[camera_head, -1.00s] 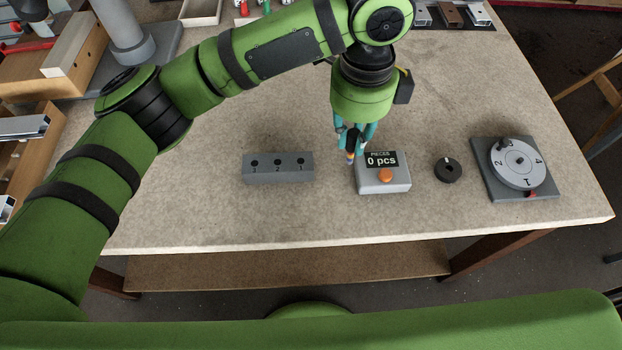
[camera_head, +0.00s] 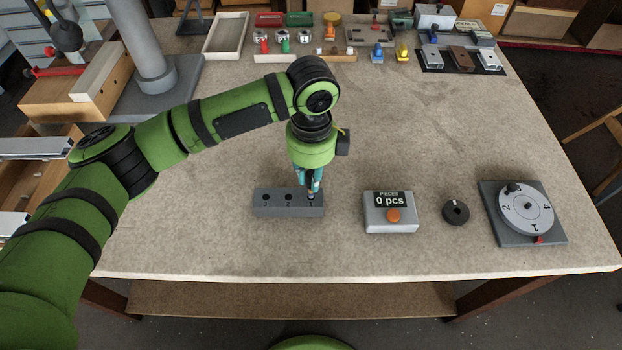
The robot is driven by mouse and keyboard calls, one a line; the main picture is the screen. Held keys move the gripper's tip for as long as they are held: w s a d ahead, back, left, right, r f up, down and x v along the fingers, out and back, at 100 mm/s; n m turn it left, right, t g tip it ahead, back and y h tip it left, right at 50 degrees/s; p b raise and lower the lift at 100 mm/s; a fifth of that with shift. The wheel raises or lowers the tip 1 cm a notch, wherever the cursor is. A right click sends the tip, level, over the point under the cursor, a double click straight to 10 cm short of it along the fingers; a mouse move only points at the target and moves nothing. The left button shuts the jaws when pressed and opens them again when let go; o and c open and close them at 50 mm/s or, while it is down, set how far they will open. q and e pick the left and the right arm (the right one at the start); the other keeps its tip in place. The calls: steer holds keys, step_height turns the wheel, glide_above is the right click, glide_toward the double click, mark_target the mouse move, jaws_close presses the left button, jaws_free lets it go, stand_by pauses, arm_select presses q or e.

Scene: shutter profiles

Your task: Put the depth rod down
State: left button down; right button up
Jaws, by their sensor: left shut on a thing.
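My left gripper (camera_head: 311,188) points down over the right end of a grey block (camera_head: 275,207) with a row of holes on its top. It is shut on the depth rod (camera_head: 311,197), of which only a small bluish tip shows between the fingers. The tip is at the block's rightmost hole. I cannot tell whether it is inside the hole or just above it. The left and middle holes look empty. My right gripper is out of view.
A counter box (camera_head: 389,222) reading 0 pcs stands right of the block. Trays, clamps and small parts line the back. The middle of the table (camera_head: 420,130) is clear.

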arm_select(q)
step_height(320, 180, down, 2)
steer(key=shift+f+p, duration=0.2)
steer(key=shift+p, duration=0.15)
steer(key=shift+f, duration=0.3)
steer(key=shift+f, duration=0.15)
steer(key=c, duration=1.1)
jaws_free()
steer(key=shift+c, duration=0.2)
step_height(320, 180, up, 12)
steer(key=b, duration=0.3)
steer(key=shift+r, duration=0.2)
